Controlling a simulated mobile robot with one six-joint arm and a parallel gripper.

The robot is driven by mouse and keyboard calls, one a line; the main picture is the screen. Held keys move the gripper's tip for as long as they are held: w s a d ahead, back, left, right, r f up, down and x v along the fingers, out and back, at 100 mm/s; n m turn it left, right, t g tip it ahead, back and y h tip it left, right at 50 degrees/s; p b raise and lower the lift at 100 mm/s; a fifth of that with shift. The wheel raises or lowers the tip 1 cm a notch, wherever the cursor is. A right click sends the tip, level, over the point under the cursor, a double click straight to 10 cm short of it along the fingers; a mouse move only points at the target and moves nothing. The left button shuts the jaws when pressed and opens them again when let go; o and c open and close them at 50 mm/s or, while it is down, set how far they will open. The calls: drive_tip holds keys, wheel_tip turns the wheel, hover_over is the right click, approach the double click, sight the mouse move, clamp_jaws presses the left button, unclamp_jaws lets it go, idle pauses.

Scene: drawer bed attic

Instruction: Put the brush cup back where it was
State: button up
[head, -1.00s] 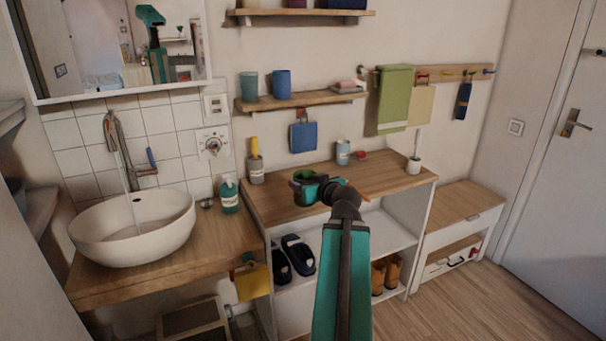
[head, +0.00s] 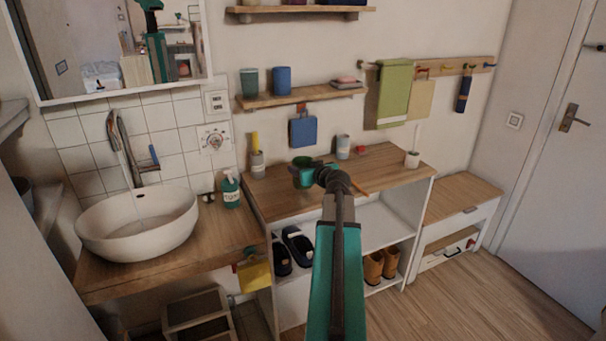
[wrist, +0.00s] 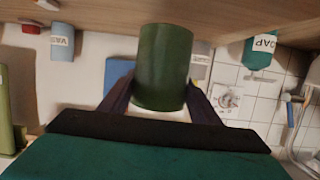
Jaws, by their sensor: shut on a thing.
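My gripper (head: 312,168) is shut on a plain green cup (head: 302,177), over the wooden top of the white shelf unit (head: 285,205). In the wrist view the green cup (wrist: 163,68) sits between the two dark fingers, with one end close to the wood; I cannot tell whether it touches. No brush shows in it. A grey labelled cup with a yellow item (head: 257,165) stands at the back left of that top. A small white cup with a thin stick (head: 412,159) stands at its right end.
A grey-blue labelled container (head: 343,147) and a small red object (head: 360,150) stand at the back of the top. A wall shelf (head: 300,97) with a dark green cup (head: 249,83) and blue cup (head: 281,80) hangs above.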

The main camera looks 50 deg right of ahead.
drive_tip(key=shift+w+d, duration=0.55)
drive_tip(key=shift+f, duration=0.2)
drive_tip(key=shift+f+p, duration=0.35)
drive_tip(key=shift+f, duration=1.25)
drive_tip(key=shift+f+b, duration=0.2)
drive_tip(key=shift+b, duration=0.15)
drive_tip(key=o, duration=1.3)
drive_tip(key=shift+r+p, duration=0.3)
drive_tip(key=shift+p, duration=0.15)
